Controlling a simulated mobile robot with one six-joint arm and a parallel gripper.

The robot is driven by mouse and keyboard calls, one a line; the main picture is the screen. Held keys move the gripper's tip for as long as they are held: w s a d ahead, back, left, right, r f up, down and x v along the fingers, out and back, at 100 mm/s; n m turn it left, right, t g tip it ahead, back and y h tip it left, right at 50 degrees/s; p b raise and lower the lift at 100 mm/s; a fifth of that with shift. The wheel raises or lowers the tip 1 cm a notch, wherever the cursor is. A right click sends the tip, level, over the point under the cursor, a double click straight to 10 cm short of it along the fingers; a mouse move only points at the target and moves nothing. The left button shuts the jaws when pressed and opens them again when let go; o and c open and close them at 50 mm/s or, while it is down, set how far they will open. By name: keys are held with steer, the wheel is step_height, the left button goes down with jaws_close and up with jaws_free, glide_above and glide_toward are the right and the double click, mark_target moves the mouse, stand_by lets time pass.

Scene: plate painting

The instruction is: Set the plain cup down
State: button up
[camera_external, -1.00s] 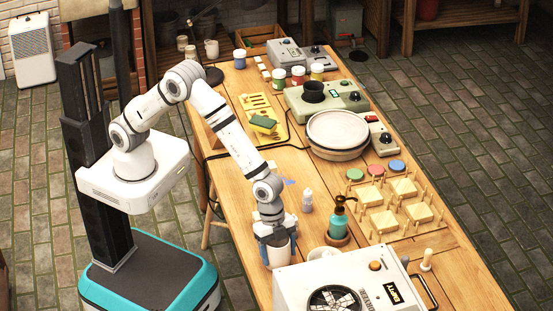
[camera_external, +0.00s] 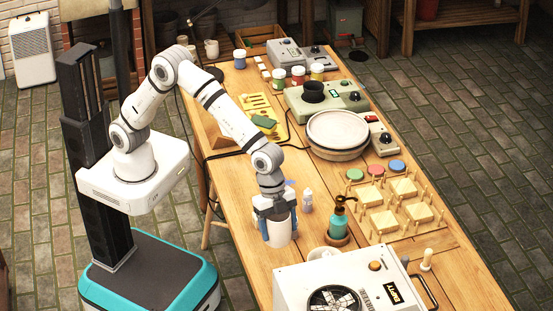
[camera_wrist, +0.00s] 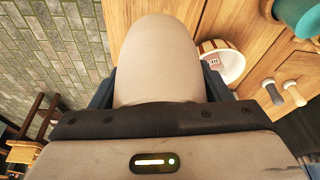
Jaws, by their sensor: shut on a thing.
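The plain cup (camera_external: 281,230), pale and upright, is held in my gripper (camera_external: 273,217) near the left edge of the wooden table in the external view. The blue fingers are shut on its sides. In the wrist view the cup (camera_wrist: 158,60) fills the middle, between the dark fingers, and hides what is beyond it. The cup appears to be above the tabletop; the gap under it is hard to judge.
A teal pump bottle (camera_external: 338,222) on a coaster and a small white bottle (camera_external: 307,201) stand to the right. Bare tabletop (camera_external: 243,200) lies left of the cup.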

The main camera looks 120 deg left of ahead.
steer(key=a+n, duration=0.1)
steer(key=a, duration=0.3)
steer(key=s+a+n+b, duration=0.1)
steer(key=a, duration=0.4)
steer(key=a+n+y, duration=0.1)
steer(key=a+n, duration=0.1)
steer(key=a, duration=0.3)
steer(key=shift+s+a+r+b, duration=0.1)
steer(key=shift+s+r+b, duration=0.05)
steer(key=shift+s+b, duration=0.2)
steer(key=s+a+n+y+b, duration=0.1)
steer(key=s+a+n, duration=0.3)
steer(key=s+a, duration=0.45)
steer(key=s+a+n+y+b, duration=0.15)
steer(key=s+a+n, duration=0.3)
steer(key=a, duration=0.75)
steer(key=s+a+n+y+b, duration=0.1)
steer(key=s+a+n+b, duration=0.15)
steer(key=s+a, duration=0.6)
steer(key=shift+n, duration=0.4)
steer(key=shift+s+d+f+x, duration=0.1)
steer(key=shift+s+x, duration=0.25)
steer(key=shift+x, duration=1.3)
steer(key=shift+s+d+f+x, duration=0.1)
steer(key=shift+s+x, duration=0.25)
steer(key=shift+x, duration=1.3)
steer(key=shift+s+d+f+x, duration=0.15)
steer(key=shift+s+x, duration=0.25)
steer(key=shift+x, duration=1.25)
steer(key=shift+a, duration=0.1)
